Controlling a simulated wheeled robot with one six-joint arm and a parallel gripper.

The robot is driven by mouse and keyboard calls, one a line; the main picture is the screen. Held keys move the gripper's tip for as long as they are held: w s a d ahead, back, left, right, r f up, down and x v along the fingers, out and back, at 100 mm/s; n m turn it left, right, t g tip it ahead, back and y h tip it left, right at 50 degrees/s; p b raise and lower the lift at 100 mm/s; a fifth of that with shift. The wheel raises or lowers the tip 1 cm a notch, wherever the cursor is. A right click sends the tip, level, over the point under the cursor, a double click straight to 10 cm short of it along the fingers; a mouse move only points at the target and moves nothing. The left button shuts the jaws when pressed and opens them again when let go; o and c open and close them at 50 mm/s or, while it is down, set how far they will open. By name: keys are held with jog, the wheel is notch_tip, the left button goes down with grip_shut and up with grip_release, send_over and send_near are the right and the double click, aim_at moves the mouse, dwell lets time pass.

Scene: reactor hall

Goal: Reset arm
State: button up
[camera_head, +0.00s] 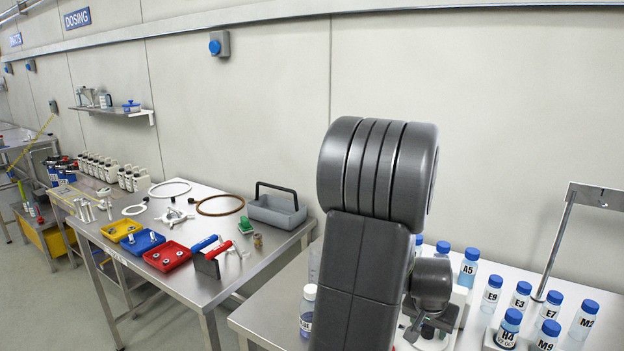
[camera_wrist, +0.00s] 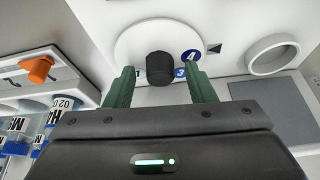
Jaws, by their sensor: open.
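Beyond the fingers is a white round dial (camera_wrist: 135,40) with a black knob (camera_wrist: 161,68) and blue number marks. The knob appears between the fingertips in the picture; I cannot tell the distance to it. In the head view my dark grey arm stands raised in front of the right-hand bench and hides part of it.
Blue-capped labelled bottles (camera_head: 508,327) stand on the right bench, near a metal stand (camera_head: 556,240). The left steel table (camera_head: 205,292) holds trays, hand tools and a grey carrier (camera_head: 277,213).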

aim_at(423, 343)
jog(key=shift+r+n+p, duration=0.2)
jog(key=shift+n+p, duration=0.2)
jog(key=shift+p, duration=0.15)
jog(key=shift+b+v, duration=0.4)
jog(key=shift+v, duration=2.4)
jog(key=shift+s, duration=0.15)
jog(key=shift+a, duration=0.1)
